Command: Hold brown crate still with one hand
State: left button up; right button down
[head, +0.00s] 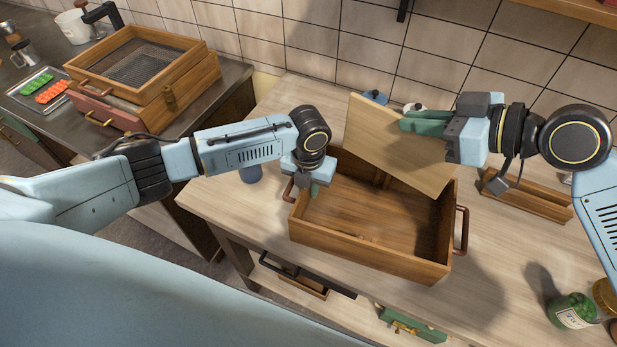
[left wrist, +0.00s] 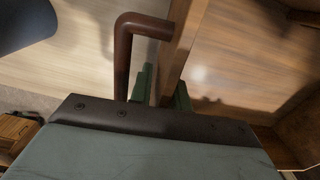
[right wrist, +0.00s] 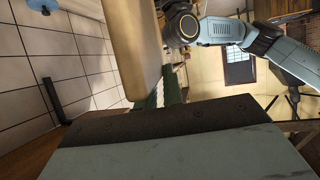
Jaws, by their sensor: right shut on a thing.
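The brown crate (head: 375,245) is an open wooden box with reddish-brown side handles, upright on the light wooden table. Its left wall (left wrist: 181,50) and left handle (left wrist: 124,60) show in the left wrist view. My left gripper (head: 314,188) points down at the crate's left wall. Its green fingers (left wrist: 164,92) stand on either side of that wall, with a gap visible on the outer side. My right gripper (head: 408,121) is shut on a flat wooden board (head: 385,145), held tilted over the crate's back part. The board also fills part of the right wrist view (right wrist: 130,40).
A small wooden tray (head: 530,197) lies right of the crate. A green jar (head: 572,311) stands at the front right. A dark cup (head: 251,173) is left of the crate. The back-left counter holds stacked wooden boxes (head: 140,65).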

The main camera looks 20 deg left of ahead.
pick_arm(q)
jog(key=shift+f, duration=0.1)
grip_shut()
dwell(1.4)
